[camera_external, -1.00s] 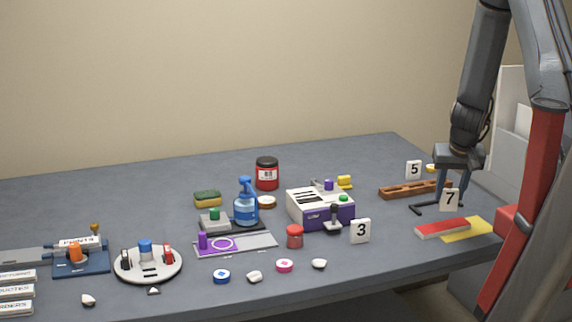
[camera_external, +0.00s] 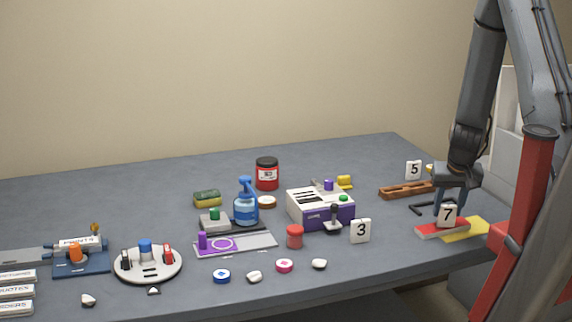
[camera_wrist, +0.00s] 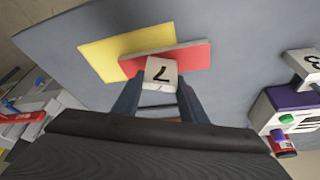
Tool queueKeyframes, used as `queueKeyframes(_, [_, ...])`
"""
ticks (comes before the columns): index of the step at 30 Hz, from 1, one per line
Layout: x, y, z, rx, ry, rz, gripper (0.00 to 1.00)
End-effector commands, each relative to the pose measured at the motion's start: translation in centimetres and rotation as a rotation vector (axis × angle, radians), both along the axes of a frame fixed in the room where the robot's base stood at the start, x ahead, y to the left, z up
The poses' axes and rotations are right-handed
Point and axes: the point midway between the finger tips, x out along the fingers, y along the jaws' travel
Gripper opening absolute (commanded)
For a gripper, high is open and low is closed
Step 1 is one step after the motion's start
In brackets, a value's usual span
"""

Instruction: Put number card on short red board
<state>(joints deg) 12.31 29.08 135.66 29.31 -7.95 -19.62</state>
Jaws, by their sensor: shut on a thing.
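A white number card with a black 7 (camera_external: 447,215) is upright between the fingers of my gripper (camera_external: 450,198). The card also shows in the wrist view (camera_wrist: 161,72), where my gripper (camera_wrist: 158,90) is shut on it. The short red board (camera_external: 430,231) lies on the table, with the card at or just above it; I cannot tell whether they touch. The red board also shows in the wrist view (camera_wrist: 194,57), partly hidden by the card. A yellow board (camera_external: 470,230) lies beside and partly under the red one.
A card with a 3 (camera_external: 360,231) stands left of the boards. A card with a 5 (camera_external: 413,170) stands behind, near a brown wooden rack (camera_external: 404,190). A purple-and-white machine (camera_external: 320,208) stands further left.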

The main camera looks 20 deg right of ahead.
Motion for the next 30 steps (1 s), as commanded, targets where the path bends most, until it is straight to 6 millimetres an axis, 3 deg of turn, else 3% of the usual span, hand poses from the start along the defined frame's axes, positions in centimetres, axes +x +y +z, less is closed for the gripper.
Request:
queueKeyframes(1, [0.0, 0.0, -0.2, 0.0, 0.0, 0.0, 0.4])
queueKeyframes(4, [0.0, 0.0, -0.1, 0.0, 0.0, 0.0, 0.57])
queueKeyframes(16, [0.0, 0.0, 0.3, 0.0, 0.0, 0.0, 0.57])
queueKeyframes(30, [-2.7, 1.1, 7.5, 0.0, -0.001, 0.0, 0.57])
